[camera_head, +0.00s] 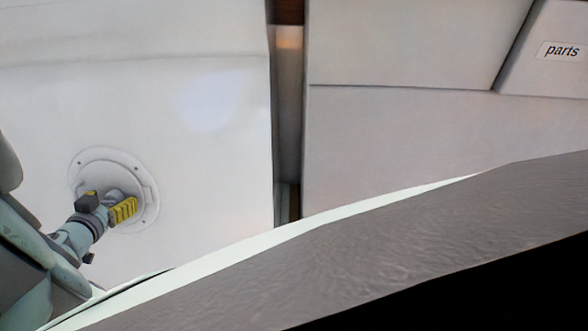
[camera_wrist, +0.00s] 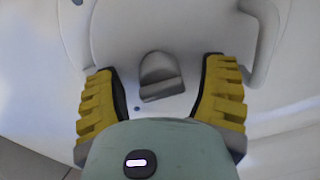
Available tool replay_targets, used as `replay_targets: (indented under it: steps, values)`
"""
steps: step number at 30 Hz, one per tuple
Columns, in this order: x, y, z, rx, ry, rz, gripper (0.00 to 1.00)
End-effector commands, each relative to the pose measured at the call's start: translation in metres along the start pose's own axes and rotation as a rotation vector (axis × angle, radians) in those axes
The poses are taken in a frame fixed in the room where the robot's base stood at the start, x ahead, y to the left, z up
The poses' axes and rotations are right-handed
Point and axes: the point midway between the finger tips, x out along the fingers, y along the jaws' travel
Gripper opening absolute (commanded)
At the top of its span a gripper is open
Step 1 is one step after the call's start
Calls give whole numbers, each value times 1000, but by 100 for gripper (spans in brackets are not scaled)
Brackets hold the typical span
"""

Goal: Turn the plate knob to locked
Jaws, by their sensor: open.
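The round white plate (camera_head: 98,160) is set in a white panel at the left of the head view. My gripper (camera_head: 106,203) is in front of it and hides its middle, with the knob. In the wrist view the knob (camera_wrist: 160,72) is a small grey piece with a rounded top and a flat lower edge. It shows between the two yellow ridged fingers of my gripper (camera_wrist: 161,88), with a gap on each side. The gripper is open. I cannot read any lock marking by the knob.
The white panel (camera_head: 205,105) is bare around the plate. A dark vertical gap (camera_head: 289,110) separates it from grey-white panels (camera_head: 400,130) on the right. A "parts" label (camera_head: 562,51) is at the upper right. A grey surface (camera_head: 330,260) crosses the bottom.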

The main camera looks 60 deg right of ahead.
Motion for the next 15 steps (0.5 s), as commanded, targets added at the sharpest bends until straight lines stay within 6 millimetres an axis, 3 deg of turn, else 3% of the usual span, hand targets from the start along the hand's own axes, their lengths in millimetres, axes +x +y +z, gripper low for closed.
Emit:
replay_targets:
  steps: [5, 15]
  values:
    - [1, 2, -1, 2, 1, 4, 76]
    - [0, 1, -1, 1, 1, 3, 40]
